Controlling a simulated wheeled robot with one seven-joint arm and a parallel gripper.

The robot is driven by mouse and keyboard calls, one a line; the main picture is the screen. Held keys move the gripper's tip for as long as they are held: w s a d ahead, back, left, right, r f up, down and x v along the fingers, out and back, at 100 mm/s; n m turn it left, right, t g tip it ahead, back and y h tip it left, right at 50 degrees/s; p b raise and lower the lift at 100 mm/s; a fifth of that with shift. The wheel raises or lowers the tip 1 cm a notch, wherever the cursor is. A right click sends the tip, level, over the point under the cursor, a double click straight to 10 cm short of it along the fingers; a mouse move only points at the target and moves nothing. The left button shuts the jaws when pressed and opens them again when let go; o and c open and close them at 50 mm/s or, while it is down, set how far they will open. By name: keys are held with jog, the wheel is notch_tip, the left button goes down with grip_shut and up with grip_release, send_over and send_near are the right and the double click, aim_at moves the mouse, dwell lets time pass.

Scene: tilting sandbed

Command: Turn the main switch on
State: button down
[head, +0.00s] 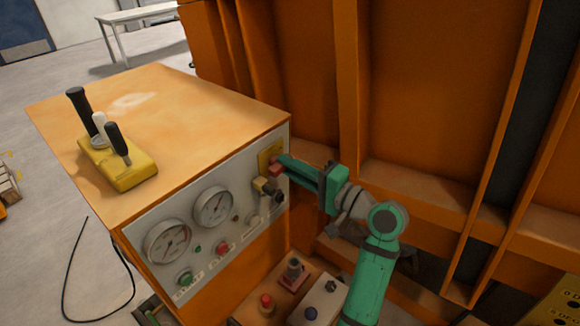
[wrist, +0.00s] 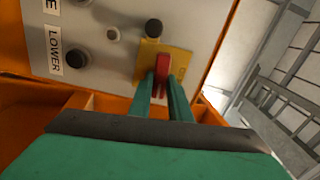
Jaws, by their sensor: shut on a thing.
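The main switch is a red handle on a yellow plate at the right end of the grey control panel (head: 187,262). In the wrist view the red switch handle (wrist: 162,68) stands between my fingertips, in front of its yellow plate (wrist: 181,60). In the head view the red switch (head: 276,169) shows at the tip of my gripper (head: 282,164). My green gripper is shut on the switch handle. In the wrist view my gripper (wrist: 160,84) reaches up to it from below, and the fingers hide part of the handle and plate.
Two round gauges (head: 212,206), several buttons and a black-and-brass selector (head: 268,190) sit left of the switch. A yellow lever box (head: 118,165) stands on the orange cabinet. Orange ribbed steel (head: 420,90) rises close behind my arm. Button boxes (head: 270,305) lie below.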

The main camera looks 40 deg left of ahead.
jog(key=shift+m, duration=0.6)
jog(key=c, duration=1.6)
grip_release()
jog(key=shift+c, duration=0.2)
jog(key=w+d, duration=0.1)
jog(key=d, duration=0.9)
jog(key=shift+d, duration=0.3)
jog(key=shift+w+f, duration=0.1)
jog(key=shift+f, duration=0.1)
